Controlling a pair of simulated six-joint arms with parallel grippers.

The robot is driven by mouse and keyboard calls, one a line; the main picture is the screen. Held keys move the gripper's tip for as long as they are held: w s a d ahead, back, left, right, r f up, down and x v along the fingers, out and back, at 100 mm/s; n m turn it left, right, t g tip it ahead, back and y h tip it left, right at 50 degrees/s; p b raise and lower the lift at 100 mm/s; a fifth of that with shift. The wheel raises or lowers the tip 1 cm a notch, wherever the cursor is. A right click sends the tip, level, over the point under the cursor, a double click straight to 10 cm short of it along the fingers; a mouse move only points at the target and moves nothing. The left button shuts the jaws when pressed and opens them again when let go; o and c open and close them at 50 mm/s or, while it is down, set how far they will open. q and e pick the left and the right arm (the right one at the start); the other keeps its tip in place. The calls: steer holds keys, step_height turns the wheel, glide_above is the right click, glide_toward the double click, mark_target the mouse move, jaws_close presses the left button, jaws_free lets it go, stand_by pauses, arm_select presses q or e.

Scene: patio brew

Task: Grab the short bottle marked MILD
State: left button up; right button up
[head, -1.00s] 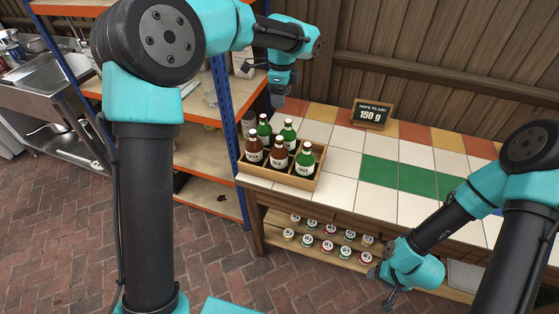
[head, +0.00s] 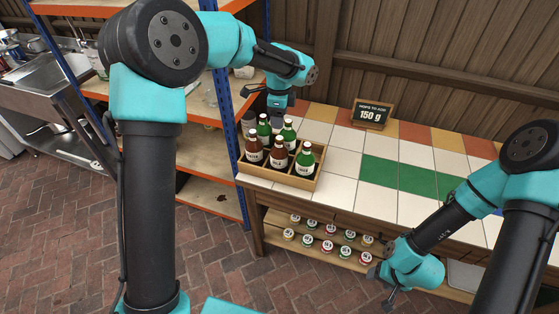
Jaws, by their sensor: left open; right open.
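A wooden crate (head: 288,181) on the tiled counter holds several bottles, brown and green, with white labels. A shorter-looking green bottle (head: 305,159) stands at its right end, and brown bottles (head: 278,157) stand along the front. More green bottles (head: 264,129) stand behind. The label words are too small to read, so I cannot tell which is marked MILD. My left gripper (head: 277,122) is open, pointing down just above the back of the crate, close to the back green bottles; its fingertips are partly hidden. My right gripper (head: 383,284) is open, low in front of the counter's lower shelf.
A small sign (head: 371,113) reading 150 g stands at the counter's back. Several small capped jars (head: 328,246) sit on the shelf below. The counter's tiles (head: 400,175) right of the crate are clear. A blue-posted shelf rack (head: 212,150) stands at left, close to my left arm.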

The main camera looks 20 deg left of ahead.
mark_target(279, 138)
arm_select(q)
step_height(279, 138, down, 5)
steer(key=shift+r, duration=0.1)
stand_by(0.3)
steer(key=shift+s+d+f, duration=0.1)
steer(key=shift+s+f, duration=0.05)
steer(key=shift+f, duration=2.5)
jaws_close()
